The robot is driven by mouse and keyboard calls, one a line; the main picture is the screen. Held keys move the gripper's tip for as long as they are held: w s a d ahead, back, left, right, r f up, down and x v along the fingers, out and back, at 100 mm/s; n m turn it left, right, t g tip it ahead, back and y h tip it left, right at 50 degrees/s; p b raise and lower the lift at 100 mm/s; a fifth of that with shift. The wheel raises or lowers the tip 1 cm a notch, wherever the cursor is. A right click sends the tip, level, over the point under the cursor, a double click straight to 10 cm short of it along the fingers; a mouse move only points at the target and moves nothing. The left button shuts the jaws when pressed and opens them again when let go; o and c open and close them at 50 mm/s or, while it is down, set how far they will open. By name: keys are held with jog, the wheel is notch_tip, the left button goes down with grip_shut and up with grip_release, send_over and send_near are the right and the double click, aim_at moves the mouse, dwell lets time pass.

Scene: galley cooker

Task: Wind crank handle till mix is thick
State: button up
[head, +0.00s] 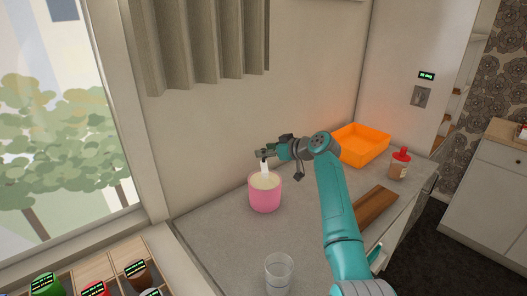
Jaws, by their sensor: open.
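A pink pot (265,195) stands on the grey counter beside the wall, with a pale cream mix (265,181) visible inside. A white upright piece (264,168) rises out of the pot; I cannot tell whether it is the crank handle. My gripper (262,156) is just above the pot, open, with its fingertips at the top of this white piece. I cannot tell whether the fingers touch it. How thick the mix is cannot be told from this view.
An orange tray (361,146) and a red-capped bottle (399,164) stand at the back right of the counter. A brown wooden board (376,206) lies at the right, behind my arm. A clear glass (278,272) stands near the front. Lidded jars (47,285) sit lower left.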

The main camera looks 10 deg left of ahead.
jog(key=shift+x, duration=0.75)
grip_shut()
jog(key=shift+d+h, duration=0.1)
jog(key=shift+h, duration=0.2)
jog(key=m+t+h, duration=0.1)
jog(key=m, duration=0.1)
jog(key=d+m+t+h, duration=0.1)
jog(key=m+t+h, duration=0.1)
jog(key=d+m+t+h, duration=0.1)
jog(key=m+t, duration=0.1)
jog(key=shift+s+d, duration=0.1)
jog(key=shift+d, duration=0.15)
jog(key=m+h, duration=0.1)
jog(key=d+m+t+h, duration=0.1)
jog(key=m+h, duration=0.1)
jog(key=h, duration=0.1)
jog(key=shift+s+d, duration=0.25)
jog(key=shift+s, duration=0.05)
jog(key=shift+s+d+m+t+h, duration=0.1)
jog(key=shift+s+d+m+h, duration=0.1)
jog(key=shift+m+h, duration=0.4)
jog(key=shift+s+d+m+t+h, duration=0.1)
jog(key=shift+d+m+h, duration=0.15)
jog(key=shift+m+h, duration=0.35)
jog(key=shift+s+d+m+t+h, duration=0.1)
jog(key=shift+s+d+m+h, duration=0.1)
jog(key=shift+m+h, duration=0.35)
